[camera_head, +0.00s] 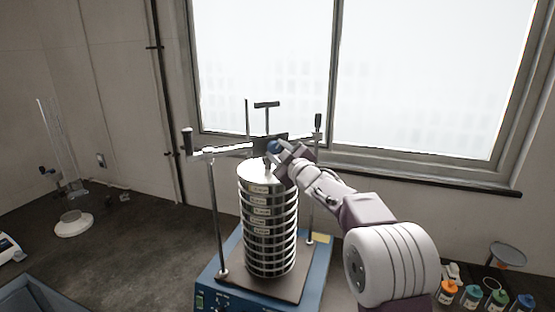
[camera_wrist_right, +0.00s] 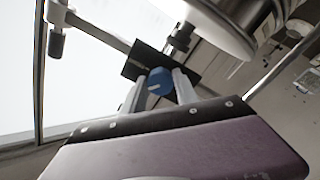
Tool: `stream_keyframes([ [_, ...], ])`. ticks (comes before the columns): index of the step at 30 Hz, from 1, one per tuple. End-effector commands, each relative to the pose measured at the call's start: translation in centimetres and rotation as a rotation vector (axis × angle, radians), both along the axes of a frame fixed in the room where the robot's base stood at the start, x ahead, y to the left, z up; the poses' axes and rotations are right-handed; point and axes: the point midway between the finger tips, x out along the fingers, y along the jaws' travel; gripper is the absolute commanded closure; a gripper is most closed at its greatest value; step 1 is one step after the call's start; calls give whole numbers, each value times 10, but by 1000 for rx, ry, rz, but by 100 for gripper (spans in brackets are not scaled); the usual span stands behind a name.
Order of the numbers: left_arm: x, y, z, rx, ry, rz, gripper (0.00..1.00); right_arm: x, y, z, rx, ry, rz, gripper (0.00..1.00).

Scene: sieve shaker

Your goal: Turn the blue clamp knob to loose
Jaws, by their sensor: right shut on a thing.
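The blue clamp knob (camera_head: 273,146) sits above the middle of the sieve stack, at the clamp crossbar. In the right wrist view the knob (camera_wrist_right: 160,81) shows a pale mark and lies between the two fingers. My right gripper (camera_head: 277,148) comes in from the right and is shut on the knob. The gripper also shows in the right wrist view (camera_wrist_right: 161,90). The stack of metal sieves (camera_head: 268,225) stands upright on the blue shaker base (camera_head: 228,290), with a dark plate (camera_head: 270,142) behind the knob. My left gripper is not in view.
Upright rods with black handles (camera_head: 187,141) flank the stack. A glass cylinder with a white base (camera_head: 73,223) stands at the left. Several small coloured-cap bottles (camera_head: 472,296) stand at the lower right. The bench left of the shaker is mostly clear.

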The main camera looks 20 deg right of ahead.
Motion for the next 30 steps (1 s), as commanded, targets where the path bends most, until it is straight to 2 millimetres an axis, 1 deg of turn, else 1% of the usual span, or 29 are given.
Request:
stream_keyframes([
  [1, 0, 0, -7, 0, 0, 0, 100, 0, 0, -3, -40, -9, -1, 100],
  [3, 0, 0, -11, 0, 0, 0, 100, 0, -1, -3, -105, -21, -1, 100],
  [15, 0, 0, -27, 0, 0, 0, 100, 0, -2, -1, -442, -85, -1, 100],
  [24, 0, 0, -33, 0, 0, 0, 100, 0, -2, 0, -599, -115, 0, 100],
  [30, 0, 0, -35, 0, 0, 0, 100, 0, -2, 1, -649, -125, -1, 100],
])
